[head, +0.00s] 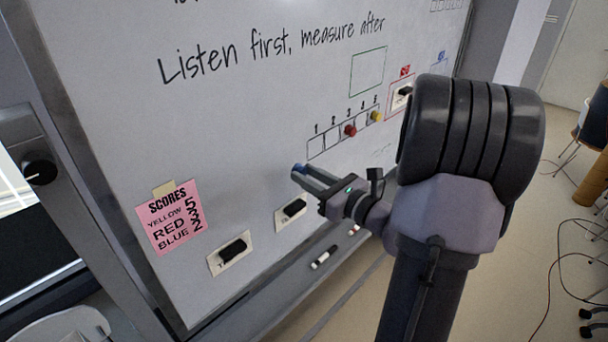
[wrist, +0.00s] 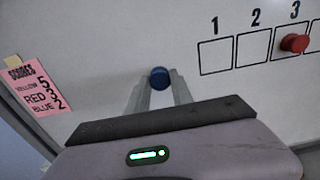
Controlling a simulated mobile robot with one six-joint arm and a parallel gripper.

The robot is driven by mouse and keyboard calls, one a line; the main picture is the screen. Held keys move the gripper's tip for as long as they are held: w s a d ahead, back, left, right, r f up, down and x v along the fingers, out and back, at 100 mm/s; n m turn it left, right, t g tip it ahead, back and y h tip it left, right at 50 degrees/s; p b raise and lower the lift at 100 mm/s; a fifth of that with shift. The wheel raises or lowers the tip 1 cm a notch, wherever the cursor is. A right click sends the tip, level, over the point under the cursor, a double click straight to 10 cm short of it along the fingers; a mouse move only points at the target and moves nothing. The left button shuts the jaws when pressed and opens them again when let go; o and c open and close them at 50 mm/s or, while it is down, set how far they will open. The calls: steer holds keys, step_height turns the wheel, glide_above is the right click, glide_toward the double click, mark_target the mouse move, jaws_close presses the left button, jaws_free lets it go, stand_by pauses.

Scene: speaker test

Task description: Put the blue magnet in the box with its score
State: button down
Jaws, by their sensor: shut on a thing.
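My gripper (head: 302,172) is shut on the round blue magnet (head: 299,168), close to the whiteboard, left of and below the row of numbered boxes. In the wrist view the blue magnet (wrist: 159,77) is between the fingertips; whether it touches the board I cannot tell. Box 2 (wrist: 255,48) is empty, and so is box 1 (wrist: 216,56). The red magnet (wrist: 294,43) is in box 3, and the yellow magnet (head: 376,116) is in box 5. The pink score note (head: 170,217) reads yellow 5, red 3, blue 2.
Black switch-like holders on white plates (head: 233,251) (head: 291,209) sit low on the board. A marker (head: 324,257) lies on the tray below. A green rectangle (head: 367,72) is drawn above the boxes. The board between magnet and box 1 is bare.

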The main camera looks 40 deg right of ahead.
steer(key=shift+s+d+b, duration=0.1)
steer(key=shift+s+b, duration=0.35)
steer(key=shift+s, duration=1.35)
